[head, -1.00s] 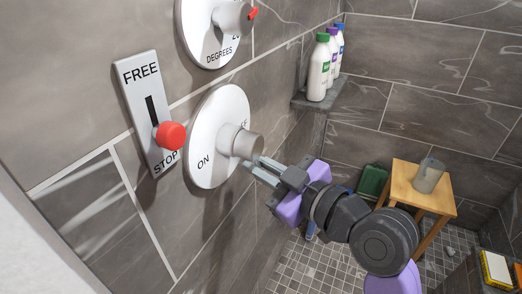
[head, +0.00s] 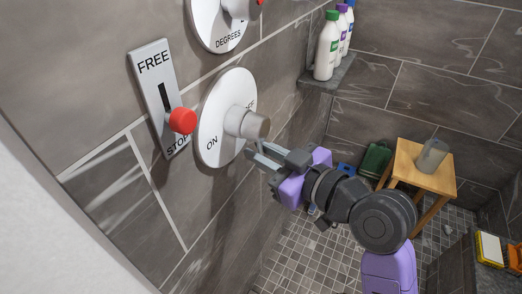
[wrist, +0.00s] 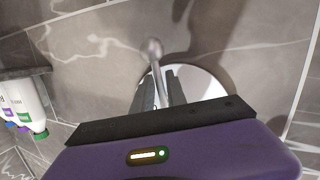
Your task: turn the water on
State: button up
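A round white dial plate (head: 211,118) on the wall reads ON at its lower left; a second label at upper right is partly hidden by the grey cylindrical knob (head: 256,126). My gripper (head: 252,151) is just below the knob, fingers pointing at the wall and slightly parted. Contact with the knob cannot be told. In the wrist view the fingers (wrist: 160,92) reach in front of the white plate (wrist: 205,84). A pale metal stem with a rounded end (wrist: 154,46) shows in line with the gap between them; I cannot tell if they touch it.
Left of the dial is a FREE/STOP slider plate (head: 152,70) with its red knob (head: 183,121) near STOP. A DEGREES dial (head: 209,26) is above. Bottles (head: 327,47) stand on a corner shelf (head: 330,77). A wooden stool (head: 423,171) holds a grey jug (head: 432,155).

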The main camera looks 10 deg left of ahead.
jog(key=shift+o, duration=0.9)
jog(key=b+v, duration=0.1)
jog(key=v, duration=0.7)
jog(key=shift+a, duration=0.1)
